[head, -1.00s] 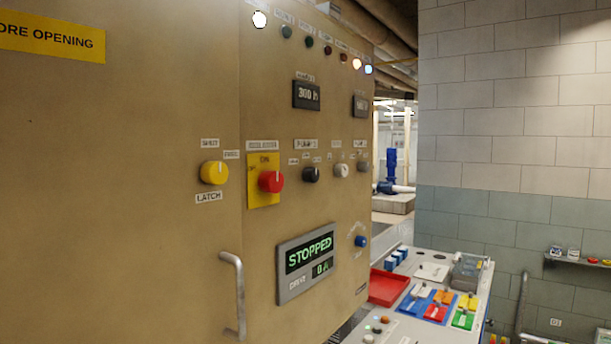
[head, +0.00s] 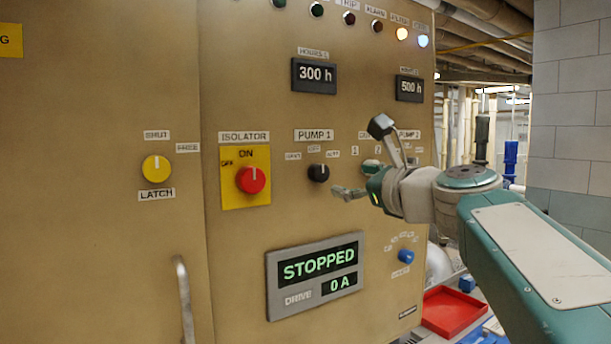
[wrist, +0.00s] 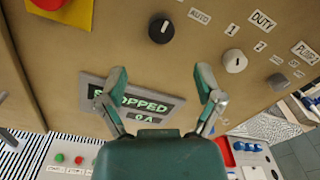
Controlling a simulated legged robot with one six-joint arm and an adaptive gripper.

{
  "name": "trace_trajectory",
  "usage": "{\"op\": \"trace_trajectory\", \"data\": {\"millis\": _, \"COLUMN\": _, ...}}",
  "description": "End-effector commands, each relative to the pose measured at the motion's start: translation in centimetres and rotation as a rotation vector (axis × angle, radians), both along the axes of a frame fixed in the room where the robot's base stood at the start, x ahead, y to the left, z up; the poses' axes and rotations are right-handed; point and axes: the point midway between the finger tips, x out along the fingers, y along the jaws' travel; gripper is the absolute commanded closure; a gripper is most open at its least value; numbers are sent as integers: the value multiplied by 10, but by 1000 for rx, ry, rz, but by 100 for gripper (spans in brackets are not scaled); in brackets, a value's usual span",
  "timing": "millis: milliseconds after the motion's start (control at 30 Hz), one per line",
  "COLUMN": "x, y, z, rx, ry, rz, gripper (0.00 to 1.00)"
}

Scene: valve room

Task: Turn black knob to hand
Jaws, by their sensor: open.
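The black knob (head: 318,172) is on the tan panel under the PUMP 1 label, with small position labels around its top. The left label is blurred; OFF is above and AUTO is at the right. A pale pointer line shows on its face, but I cannot tell its exact setting. My gripper (head: 349,192) is open and empty, just right of and below the knob, apart from it. In the wrist view, the black knob (wrist: 161,29) is beyond and above my open fingers (wrist: 161,85), with nothing between them.
A red isolator knob (head: 251,179) on a yellow plate is left of the black knob. A white knob (wrist: 234,61) is at its right. The display (head: 317,275) below reads STOPPED, 0 A. A door handle (head: 184,300) sticks out at lower left. A red tray (head: 450,312) lies at lower right.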

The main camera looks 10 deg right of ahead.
Motion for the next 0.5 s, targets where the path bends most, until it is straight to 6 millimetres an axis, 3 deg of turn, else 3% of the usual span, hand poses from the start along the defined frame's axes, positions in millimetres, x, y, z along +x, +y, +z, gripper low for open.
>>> {"op": "trace_trajectory", "data": {"millis": 500, "x": 83, "y": 19, "z": -3, "rx": 3, "ry": 4, "rz": 2, "gripper": 15}}
